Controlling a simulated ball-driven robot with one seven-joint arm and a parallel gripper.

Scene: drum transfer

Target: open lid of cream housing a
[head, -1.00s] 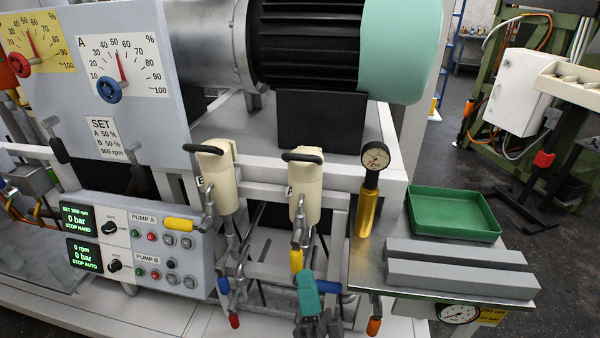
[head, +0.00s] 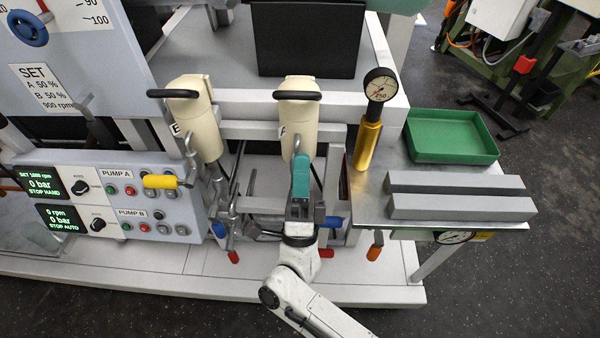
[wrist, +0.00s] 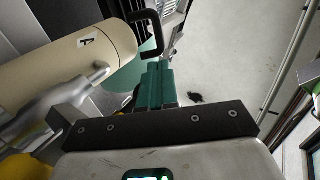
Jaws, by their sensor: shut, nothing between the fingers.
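Cream housing A (head: 300,132) stands upright at the middle of the rig in the head view. Its lid with a black bar handle (head: 297,95) is on top and looks closed. In the wrist view the cream housing A (wrist: 72,72) lies across the upper left, marked with a letter A, and its black handle (wrist: 150,33) shows at its end. My gripper (head: 301,165) has teal fingers, shut and empty, in front of the housing and below the handle. In the wrist view the fingers (wrist: 158,75) point toward the handle; I cannot tell whether they touch anything.
Cream housing B (head: 199,130) stands to the left with its own black handle. A gold gauge tool (head: 368,145), grey blocks (head: 460,195) and a green tray (head: 450,135) are on the right bench. Valve levers with coloured grips surround the housings below. The floor in front is clear.

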